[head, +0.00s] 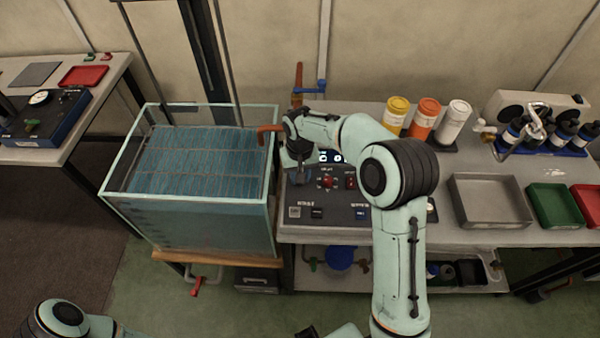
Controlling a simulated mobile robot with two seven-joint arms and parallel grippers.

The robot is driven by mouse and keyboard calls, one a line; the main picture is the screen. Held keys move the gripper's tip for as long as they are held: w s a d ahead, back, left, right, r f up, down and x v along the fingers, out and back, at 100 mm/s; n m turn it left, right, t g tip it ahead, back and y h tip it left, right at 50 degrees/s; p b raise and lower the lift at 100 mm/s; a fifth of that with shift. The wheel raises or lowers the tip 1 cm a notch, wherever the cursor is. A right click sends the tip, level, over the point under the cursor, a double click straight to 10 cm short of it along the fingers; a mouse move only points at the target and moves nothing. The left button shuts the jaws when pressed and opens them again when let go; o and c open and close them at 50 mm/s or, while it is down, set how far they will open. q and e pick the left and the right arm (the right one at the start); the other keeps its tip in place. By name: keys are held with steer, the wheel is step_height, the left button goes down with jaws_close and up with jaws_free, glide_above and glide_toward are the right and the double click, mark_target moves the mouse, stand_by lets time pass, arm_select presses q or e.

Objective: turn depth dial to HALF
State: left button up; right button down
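The dark control panel (335,208) lies on the bench just right of the water tank. It carries a red dial (328,182) with white marks around it and a second small red control (350,183) to its right. The labels are too small to read, so I cannot tell which one is the depth dial or its setting. My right gripper (299,174) points down over the panel's upper left part, left of the red dial. It hides what is beneath it, and its finger opening cannot be made out. My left gripper is out of view; only part of that arm shows at bottom left.
The glass tank (190,225) of blue water stands close left of the panel. Yellow (396,112), orange (425,117) and white (455,122) bottles stand behind my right arm. A grey tray (490,200) and a green tray (553,205) lie to the right.

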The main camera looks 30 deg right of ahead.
steer(key=n, duration=0.4)
steer(key=shift+p, duration=0.35)
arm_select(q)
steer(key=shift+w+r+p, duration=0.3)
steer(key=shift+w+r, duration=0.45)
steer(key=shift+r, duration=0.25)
arm_select(e)
steer(key=shift+n, duration=2.1)
steer(key=c, duration=0.8)
jaws_free()
steer(key=shift+c, duration=0.2)
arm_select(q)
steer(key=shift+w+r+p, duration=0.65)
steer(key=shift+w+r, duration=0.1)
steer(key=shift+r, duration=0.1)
arm_select(e)
step_height(320, 180, up, 14)
steer(key=shift+f, duration=0.25)
